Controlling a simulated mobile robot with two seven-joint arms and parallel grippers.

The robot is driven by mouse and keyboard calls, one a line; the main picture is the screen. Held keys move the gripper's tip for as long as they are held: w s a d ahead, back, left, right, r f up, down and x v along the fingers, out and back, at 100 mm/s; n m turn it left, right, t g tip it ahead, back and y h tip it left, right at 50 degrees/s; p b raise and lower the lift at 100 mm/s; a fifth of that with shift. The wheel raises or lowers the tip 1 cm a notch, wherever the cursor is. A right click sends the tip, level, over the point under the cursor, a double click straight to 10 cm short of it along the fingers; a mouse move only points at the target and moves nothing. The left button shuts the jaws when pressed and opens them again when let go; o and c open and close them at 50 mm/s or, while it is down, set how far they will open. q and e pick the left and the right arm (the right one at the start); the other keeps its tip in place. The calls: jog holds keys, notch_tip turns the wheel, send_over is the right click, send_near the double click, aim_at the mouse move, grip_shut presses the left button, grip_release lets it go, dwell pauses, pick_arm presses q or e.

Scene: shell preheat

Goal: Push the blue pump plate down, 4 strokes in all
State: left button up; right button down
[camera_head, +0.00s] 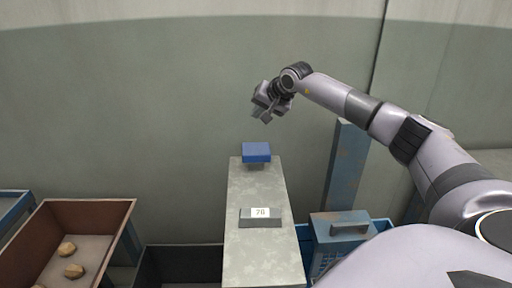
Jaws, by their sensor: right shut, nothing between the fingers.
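The blue pump plate (257,152) sits on a short grey stem at the far end of a narrow grey bench top (253,190). My right gripper (264,117) is shut and empty. It hangs in the air above the plate, apart from it, with a clear gap between them. My left gripper is not in view.
A grey block with a label reading 70 (260,217) is on the bench nearer me. A brown bin (100,212) with several tan lumps stands at left. A blue-grey box with a handle (340,228) and a tall blue post (345,165) stand at right.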

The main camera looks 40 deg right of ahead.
dwell(0.4)
jog(key=b, duration=0.7)
send_over(258, 150)
jog(key=f, duration=0.8)
jog(key=shift+d, duration=0.2)
jog(key=shift+w+f, duration=0.1)
jog(key=shift+f, duration=0.3)
dwell(0.8)
jog(key=shift+f, duration=0.4)
jog(key=shift+a+f+b, duration=0.1)
jog(key=shift+f+b, duration=1.1)
jog(key=shift+f, duration=0.65)
dwell(1.2)
jog(key=shift+r, duration=0.1)
jog(key=shift+r+p, duration=1.7)
jog(key=shift+r, duration=0.4)
